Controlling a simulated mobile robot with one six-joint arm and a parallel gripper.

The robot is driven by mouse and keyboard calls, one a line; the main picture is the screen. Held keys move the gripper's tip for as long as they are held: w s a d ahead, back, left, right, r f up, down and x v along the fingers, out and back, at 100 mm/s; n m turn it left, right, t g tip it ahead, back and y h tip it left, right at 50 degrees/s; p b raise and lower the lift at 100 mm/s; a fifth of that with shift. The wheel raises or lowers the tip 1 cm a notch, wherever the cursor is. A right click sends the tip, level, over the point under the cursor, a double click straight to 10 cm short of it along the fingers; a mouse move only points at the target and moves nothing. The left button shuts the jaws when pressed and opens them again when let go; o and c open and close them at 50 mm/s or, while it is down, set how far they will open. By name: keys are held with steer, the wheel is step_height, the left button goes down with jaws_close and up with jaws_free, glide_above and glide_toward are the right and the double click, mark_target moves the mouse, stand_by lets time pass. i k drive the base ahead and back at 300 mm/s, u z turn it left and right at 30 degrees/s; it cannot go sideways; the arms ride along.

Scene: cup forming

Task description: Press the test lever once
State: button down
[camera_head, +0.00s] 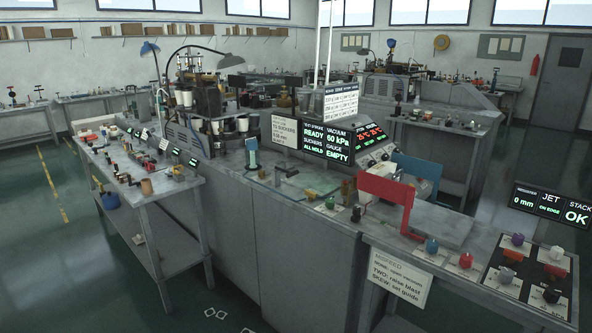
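No lever in the camera_head view is legibly marked as the test lever. A teal upright handle (252,153) stands on the central bench, left of the display. Small knobs and handles (330,201) sit along that bench's front edge, too small to tell apart. The dark display (326,142) appears to read test stroke ready, vacuum 60 kPa, suckers all hold and gauge empty. My gripper is not in view.
A red bracket (388,192) stands on the right bench beside a grey plate (437,224). Several coloured knobs (518,239) and a MISFEED card (401,278) are at the right. A left bench (150,192) holds small tools. Green floor (45,270) is open at left.

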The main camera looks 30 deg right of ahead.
mark_target(290, 174)
steer(key=z, duration=0.1)
steer(key=i, duration=1)
steer(key=u, duration=0.1)
